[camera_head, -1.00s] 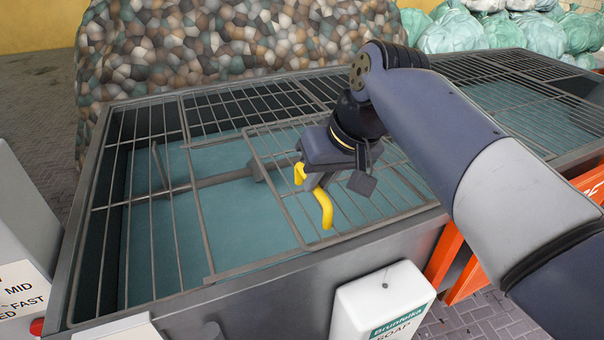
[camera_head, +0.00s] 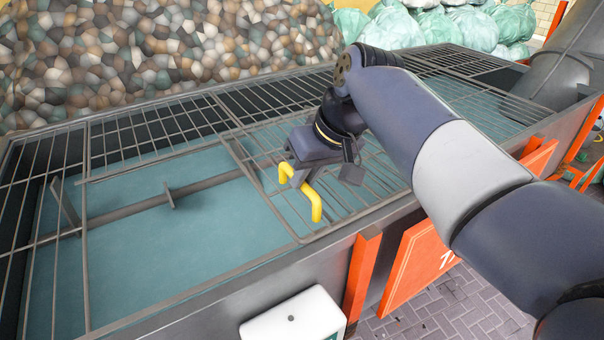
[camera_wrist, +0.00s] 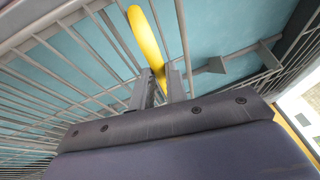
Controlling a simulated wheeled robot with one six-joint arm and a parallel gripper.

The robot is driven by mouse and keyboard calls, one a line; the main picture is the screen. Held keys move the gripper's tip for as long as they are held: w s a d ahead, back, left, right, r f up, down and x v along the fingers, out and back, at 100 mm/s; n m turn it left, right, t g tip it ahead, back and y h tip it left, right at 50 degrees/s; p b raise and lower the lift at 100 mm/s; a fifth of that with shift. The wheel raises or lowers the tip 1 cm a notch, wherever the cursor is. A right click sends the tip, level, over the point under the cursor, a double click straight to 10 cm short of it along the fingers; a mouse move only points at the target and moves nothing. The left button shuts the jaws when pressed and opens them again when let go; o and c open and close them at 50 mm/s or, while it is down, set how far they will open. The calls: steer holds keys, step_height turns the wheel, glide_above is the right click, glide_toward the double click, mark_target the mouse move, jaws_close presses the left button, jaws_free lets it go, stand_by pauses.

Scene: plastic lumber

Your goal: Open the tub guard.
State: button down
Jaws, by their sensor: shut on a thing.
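The tub guard (camera_head: 260,190) is a grey barred panel on top of the long grey tub (camera_head: 240,278). Its left frame bar borders a wide gap over the teal water (camera_head: 200,225). My gripper (camera_head: 300,182) is shut on the yellow handle (camera_head: 315,207), a bent bar standing above the guard. In the wrist view the two fingers (camera_wrist: 160,88) pinch the handle (camera_wrist: 143,38), which arches up between them. The fingers hide part of the handle.
A shaft with paddles (camera_head: 125,210) lies in the water under the gap. Fixed bars cover the tub's left end. A white soap box (camera_head: 292,318) and an orange panel (camera_head: 425,255) are at the front. A pebbled mound (camera_head: 170,50) and green bags (camera_head: 470,30) stand behind.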

steer(key=c, duration=1.4)
jaws_free()
steer(key=shift+r, duration=0.1)
steer(key=v, duration=1)
steer(key=shift+r+b, duration=0.3)
steer(key=shift+r, duration=0.05)
steer(key=shift+d, duration=0.15)
